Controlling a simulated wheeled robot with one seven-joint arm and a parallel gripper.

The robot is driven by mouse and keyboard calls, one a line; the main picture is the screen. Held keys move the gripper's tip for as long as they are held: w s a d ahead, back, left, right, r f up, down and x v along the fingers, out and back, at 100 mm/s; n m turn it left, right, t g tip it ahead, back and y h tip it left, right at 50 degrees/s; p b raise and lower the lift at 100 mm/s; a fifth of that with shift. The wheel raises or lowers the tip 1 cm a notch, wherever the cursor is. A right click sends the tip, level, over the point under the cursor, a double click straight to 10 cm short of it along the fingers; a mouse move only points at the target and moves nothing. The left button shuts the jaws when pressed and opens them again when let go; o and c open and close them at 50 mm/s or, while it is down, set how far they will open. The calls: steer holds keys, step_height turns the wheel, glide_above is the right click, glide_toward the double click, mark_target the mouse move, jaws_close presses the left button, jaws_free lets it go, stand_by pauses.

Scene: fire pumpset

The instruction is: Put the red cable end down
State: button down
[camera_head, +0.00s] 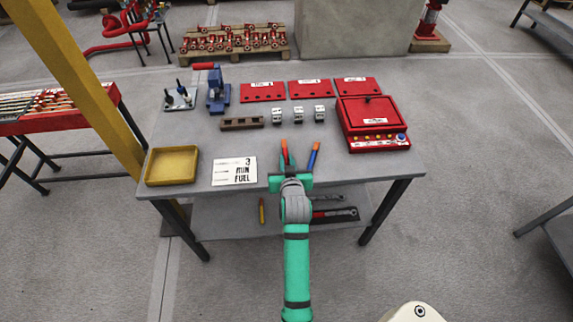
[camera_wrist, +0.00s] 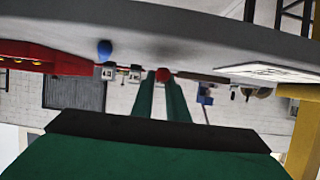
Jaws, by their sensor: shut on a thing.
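The red cable end (camera_head: 284,146) is a short red-orange piece between the fingertips of my gripper (camera_head: 287,160), near the front middle of the table. In the wrist view its round red tip (camera_wrist: 163,74) shows between the two green fingers of my gripper (camera_wrist: 161,84), which are shut on it. The rest of it is hidden by the fingers. I cannot tell whether the red end touches the tabletop.
The grey table (camera_head: 346,176) has free room around my gripper. A yellow tray (camera_head: 172,166) and a white card (camera_head: 234,171) lie to the left. A red box (camera_head: 372,122) stands at the right. Small grey blocks (camera_head: 298,114) and a brown rack (camera_head: 242,123) are behind.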

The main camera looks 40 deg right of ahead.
steer(key=shift+f, duration=0.95)
steer(key=shift+f, duration=0.15)
steer(key=c, duration=1.7)
jaws_free()
steer(key=shift+c, duration=0.2)
